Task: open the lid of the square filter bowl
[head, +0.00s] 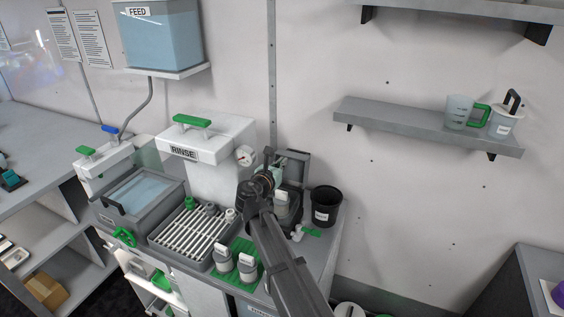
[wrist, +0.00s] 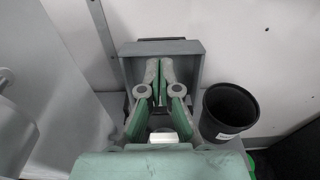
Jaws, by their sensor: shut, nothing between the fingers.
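The square filter bowl (head: 287,211) is a dark grey box on the right part of the counter, partly hidden by my arm. Its grey lid (head: 297,166) stands raised, roughly upright, at the back of the bowl. In the wrist view the lid (wrist: 188,64) shows its rimmed, hollow inner side. My gripper (wrist: 159,88), with green and grey fingers, is shut and empty in front of the lid's inner side. I cannot tell whether the fingertips touch it. In the head view my gripper (head: 272,164) is mostly hidden behind my wrist.
A black bucket (head: 326,205) stands just right of the bowl; it also shows in the wrist view (wrist: 228,108). A white rinse tank (head: 208,146), slatted drain rack (head: 190,238) and green mat with two white-topped containers (head: 236,262) are to the left. The wall is close behind.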

